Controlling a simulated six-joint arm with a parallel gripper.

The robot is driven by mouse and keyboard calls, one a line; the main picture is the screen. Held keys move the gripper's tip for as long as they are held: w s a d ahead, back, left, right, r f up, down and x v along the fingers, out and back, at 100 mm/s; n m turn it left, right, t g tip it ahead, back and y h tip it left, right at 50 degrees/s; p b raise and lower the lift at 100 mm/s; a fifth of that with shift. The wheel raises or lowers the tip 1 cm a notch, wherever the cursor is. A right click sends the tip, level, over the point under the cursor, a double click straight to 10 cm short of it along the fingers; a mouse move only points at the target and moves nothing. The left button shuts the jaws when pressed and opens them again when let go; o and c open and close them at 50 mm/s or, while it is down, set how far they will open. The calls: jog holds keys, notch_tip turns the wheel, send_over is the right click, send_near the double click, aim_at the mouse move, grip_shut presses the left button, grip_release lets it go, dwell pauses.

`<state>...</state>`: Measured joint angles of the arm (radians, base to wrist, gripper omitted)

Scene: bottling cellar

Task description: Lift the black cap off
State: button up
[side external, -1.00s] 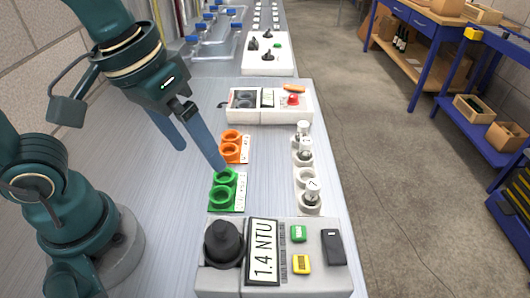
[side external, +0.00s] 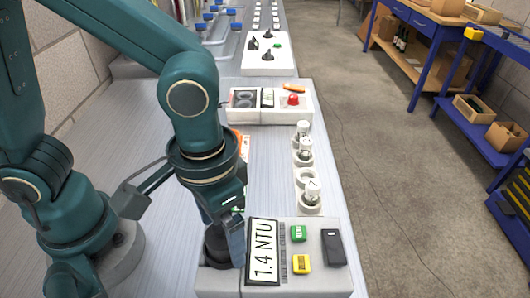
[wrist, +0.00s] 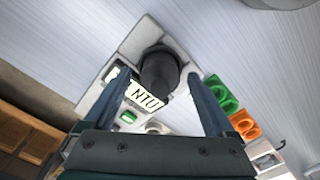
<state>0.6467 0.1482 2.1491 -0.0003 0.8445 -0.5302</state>
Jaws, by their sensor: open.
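The black cap (side external: 214,246) sits on the left end of the white meter (side external: 318,284), whose display reads 1.4 NTU. My gripper (side external: 224,238) points down over the cap, with one finger in front of part of it. In the wrist view the cap (wrist: 158,72) shows between the two spread fingers of my gripper (wrist: 157,76). The fingers are open, one on each side of the cap, with gaps visible there. I cannot tell how far down the cap the fingertips reach.
Green ring holders (wrist: 222,94) and orange ring holders (wrist: 243,124) stand beside the meter, mostly hidden by my arm in the side view. A white rack (side external: 297,178) with glass vials stands behind the meter. A white device with a red button (side external: 293,100) is farther back.

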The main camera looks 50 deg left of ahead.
jog(key=shift+f, duration=0.15)
grip_shut()
